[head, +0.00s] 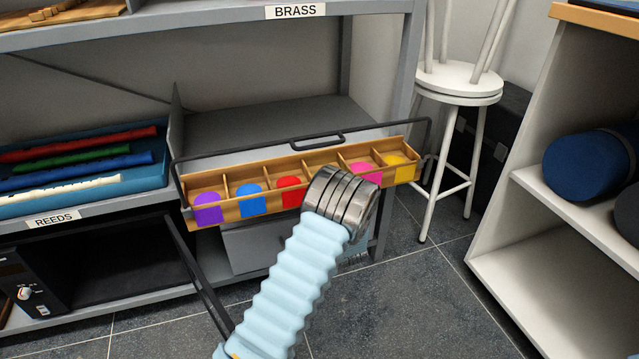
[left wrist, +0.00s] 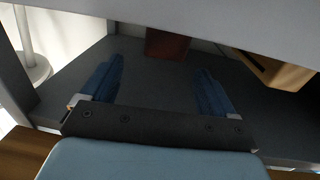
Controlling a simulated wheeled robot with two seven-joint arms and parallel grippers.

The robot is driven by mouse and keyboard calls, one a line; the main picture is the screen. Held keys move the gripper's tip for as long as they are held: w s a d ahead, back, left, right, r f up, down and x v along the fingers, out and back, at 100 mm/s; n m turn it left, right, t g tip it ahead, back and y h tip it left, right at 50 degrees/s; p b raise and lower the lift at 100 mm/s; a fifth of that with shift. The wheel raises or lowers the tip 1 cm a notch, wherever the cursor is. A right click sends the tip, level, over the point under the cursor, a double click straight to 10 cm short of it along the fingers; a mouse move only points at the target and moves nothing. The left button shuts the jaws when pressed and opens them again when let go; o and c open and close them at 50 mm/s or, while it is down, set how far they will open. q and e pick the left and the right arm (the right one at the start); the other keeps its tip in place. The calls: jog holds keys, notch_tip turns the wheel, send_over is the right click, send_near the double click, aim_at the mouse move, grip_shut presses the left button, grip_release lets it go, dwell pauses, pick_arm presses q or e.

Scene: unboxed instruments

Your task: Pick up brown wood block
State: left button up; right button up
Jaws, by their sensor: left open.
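In the left wrist view, a dark reddish-brown block (left wrist: 166,45) stands on a dark grey surface at the top middle, its upper part cut off by a pale grey band. My left gripper (left wrist: 160,66) is open, with its two blue fingers apart and nothing between them. The block lies beyond the fingertips, roughly in line with the gap, and does not touch them. In the head view, my arm's metal wrist and pale blue sleeve cover the middle, the left fingers are hidden, and I cannot make out the block. My right gripper is not in view.
A wooden divided tray (head: 228,213) with coloured pieces sits in front of the grey shelf (head: 250,125), close to my wrist. A black-handled frame (head: 318,140) runs behind it. A white stool (head: 459,84) stands to the right. A tan wooden object (left wrist: 270,70) shows at right in the wrist view.

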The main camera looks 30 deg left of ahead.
pick_arm(q)
jog(key=x, duration=0.3)
jog(key=b+x, duration=0.1)
jog(key=x, duration=0.1)
jog(key=shift+w+a+f, duration=0.1)
jog(key=shift+a+f, duration=0.2)
jog(key=shift+a, duration=0.1)
jog(key=c, duration=1.2)
